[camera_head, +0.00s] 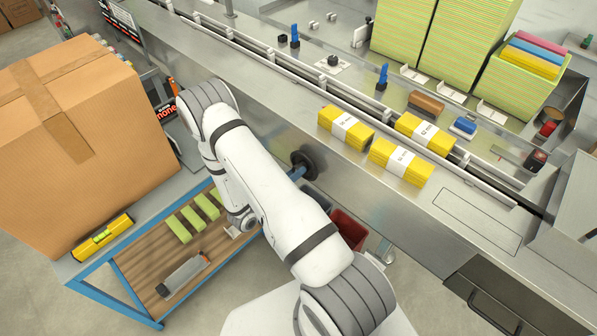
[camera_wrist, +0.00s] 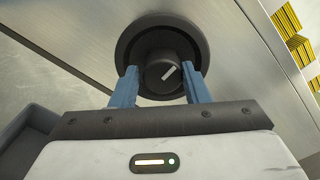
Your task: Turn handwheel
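The handwheel (camera_head: 304,162) is a black round disc on the steel front panel of the machine, right of my arm in the head view. In the wrist view the handwheel (camera_wrist: 163,25) fills the top middle, with a round black hub bearing a slanted white mark. My gripper (camera_wrist: 160,72) has blue fingers on the left and right of the hub, spread apart, with the wheel's rim behind them. A narrow gap seems to show beside the hub; contact is unclear. In the head view my gripper (camera_head: 297,173) is mostly hidden by my arm.
A large cardboard box (camera_head: 80,120) and a yellow level (camera_head: 102,237) stand on the left bench. A blue-framed cart (camera_head: 140,300) is below it. A red bin (camera_head: 347,230) is under the machine. Yellow packs (camera_head: 400,162) lie on top of the machine.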

